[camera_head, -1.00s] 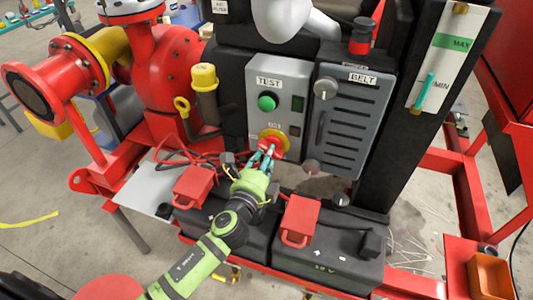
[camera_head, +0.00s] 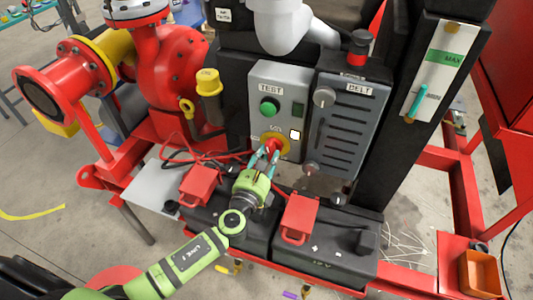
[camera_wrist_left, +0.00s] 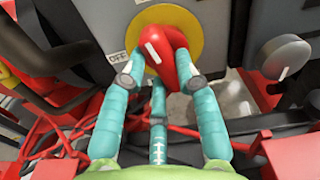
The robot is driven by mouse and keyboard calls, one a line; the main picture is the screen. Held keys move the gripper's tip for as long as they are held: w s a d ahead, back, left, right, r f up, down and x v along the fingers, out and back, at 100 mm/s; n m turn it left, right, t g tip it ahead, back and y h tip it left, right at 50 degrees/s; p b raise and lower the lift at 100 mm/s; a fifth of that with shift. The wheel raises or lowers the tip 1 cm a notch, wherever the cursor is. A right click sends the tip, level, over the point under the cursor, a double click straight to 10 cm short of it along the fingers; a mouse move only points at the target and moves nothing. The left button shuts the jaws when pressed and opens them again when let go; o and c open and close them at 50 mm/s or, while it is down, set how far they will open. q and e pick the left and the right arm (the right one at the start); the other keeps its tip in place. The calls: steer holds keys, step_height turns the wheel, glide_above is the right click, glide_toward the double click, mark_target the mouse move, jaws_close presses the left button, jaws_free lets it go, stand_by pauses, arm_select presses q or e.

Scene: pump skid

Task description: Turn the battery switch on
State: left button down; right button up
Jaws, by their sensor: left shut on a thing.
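The battery switch is a red knob (camera_head: 274,141) on a round yellow plate, low on the grey TEST box (camera_head: 285,80). In the left wrist view the knob (camera_wrist_left: 178,52) carries a white mark that leans up and to the left. An OFF label (camera_wrist_left: 116,58) sits left of the yellow plate (camera_wrist_left: 199,18). My left gripper (camera_head: 264,156) has its teal fingers closed around the knob; it also shows in the left wrist view (camera_wrist_left: 158,76). The fingers hide part of the knob's lower side. A small white lit window (camera_head: 295,134) is right of the switch. My right gripper is not in view.
Batteries with red terminal covers (camera_head: 300,214) stand below the box. Red cables (camera_head: 205,156) run left of the gripper. The grey BELT panel (camera_head: 345,120) with knobs is close on the right. A red pump (camera_head: 168,80) stands at the left.

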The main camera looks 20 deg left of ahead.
arm_select(q)
steer(key=shift+r+m+p, duration=0.1)
steer(key=shift+m+p, duration=0.4)
steer(key=shift+m, duration=0.6)
steer(key=c, duration=0.9)
jaws_free()
steer(key=shift+s, duration=0.1)
steer(key=s, duration=1.1)
steer(key=shift+s+a, duration=0.2)
steer(key=shift+s, duration=0.2)
